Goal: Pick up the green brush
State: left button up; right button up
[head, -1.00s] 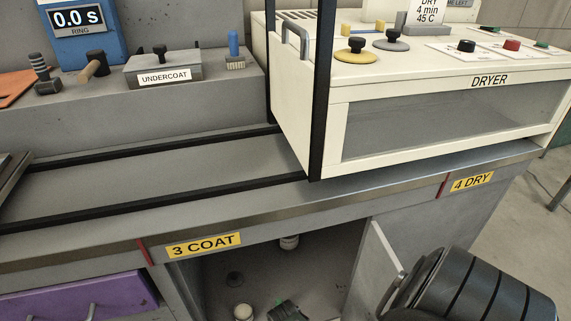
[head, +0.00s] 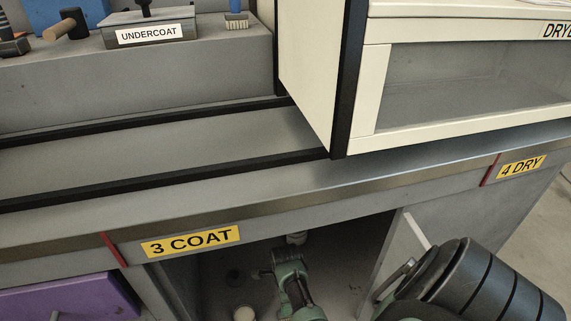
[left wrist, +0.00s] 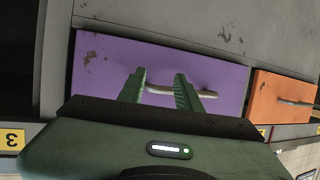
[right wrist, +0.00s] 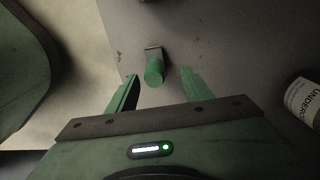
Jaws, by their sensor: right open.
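The green brush (right wrist: 154,70) shows in the right wrist view as a short green handle with a metal end, against the grey cabinet surface. My right gripper (right wrist: 156,88) is open, with the handle between and slightly beyond its fingertips; I see no finger touching it. In the head view this gripper (head: 287,272) is inside the open cabinet below the counter, and I cannot make out the brush there. My left gripper (left wrist: 160,88) is open and empty in front of the purple drawer (left wrist: 110,60) and its handle (left wrist: 160,90); it is outside the head view.
A can marked UNDER (right wrist: 304,98) lies to the right in the right wrist view. The counter edge (head: 300,198) runs above. An orange drawer (left wrist: 280,97) is beside the purple one.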

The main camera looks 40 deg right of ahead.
jog(key=shift+f, duration=0.25)
jog(key=shift+s+a+f+b, duration=0.1)
jog(key=shift+s+f+b, duration=0.05)
jog(key=shift+f+b, duration=0.45)
jog(key=shift+s+a+f+b, duration=0.1)
jog(key=shift+f+b, duration=0.25)
jog(key=shift+f, duration=0.3)
notch_tip(320, 180, down, 2)
jog(key=shift+f+b, duration=0.15)
jog(key=shift+b, duration=0.55)
pick_arm(q)
notch_tip(320, 180, up, 15)
jog(key=d+t+h, duration=0.2)
jog(key=t+h, duration=0.1)
jog(key=t, duration=0.5)
jog(key=shift+t, duration=0.4)
pick_arm(e)
grip_shut()
